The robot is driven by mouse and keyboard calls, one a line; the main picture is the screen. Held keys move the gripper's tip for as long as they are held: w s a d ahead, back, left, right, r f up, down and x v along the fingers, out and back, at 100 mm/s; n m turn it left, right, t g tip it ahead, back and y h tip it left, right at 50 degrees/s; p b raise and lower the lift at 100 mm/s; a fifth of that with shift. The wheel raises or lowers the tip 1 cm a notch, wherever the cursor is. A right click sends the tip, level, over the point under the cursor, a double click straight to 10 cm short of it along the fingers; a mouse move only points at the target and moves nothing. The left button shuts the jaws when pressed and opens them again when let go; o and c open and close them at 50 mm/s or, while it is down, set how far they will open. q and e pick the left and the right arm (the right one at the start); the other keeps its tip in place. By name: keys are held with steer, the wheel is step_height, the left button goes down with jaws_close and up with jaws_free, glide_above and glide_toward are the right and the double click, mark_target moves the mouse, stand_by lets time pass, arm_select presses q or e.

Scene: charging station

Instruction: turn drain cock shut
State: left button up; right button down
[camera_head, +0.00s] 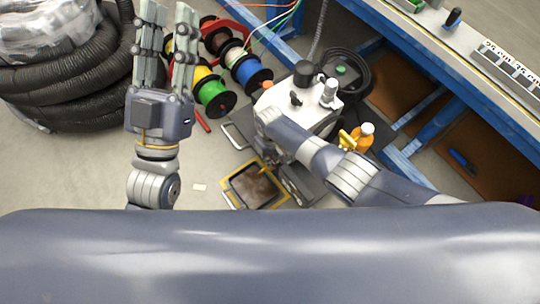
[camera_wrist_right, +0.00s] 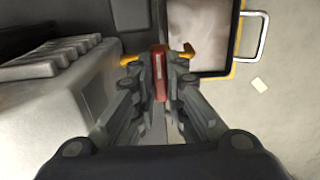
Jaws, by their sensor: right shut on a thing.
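The drain cock shows in the right wrist view as a red handle (camera_wrist_right: 158,72) with yellow-brass parts to either side of it. My right gripper (camera_wrist_right: 157,85) is shut on the red handle, one finger on each side. In the head view my right arm covers most of this area, and the cock's handle cannot be made out. A yellow-edged tray (camera_head: 230,190) with a brownish surface lies on the floor beside the white machine (camera_head: 270,98). My left gripper (camera_head: 168,22) is open and empty, fingers pointing up the picture, away from the machine.
A black corrugated hose coil (camera_head: 60,85) is at the left. A blue-framed bench (camera_head: 400,45) runs along the right. An orange bottle (camera_head: 364,138) stands near my right arm. Floor at lower left is mostly clear.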

steer(key=shift+f, duration=0.1)
steer(key=c, duration=1.6)
jaws_free()
steer(key=shift+c, duration=0.2)
step_height(320, 180, up, 12)
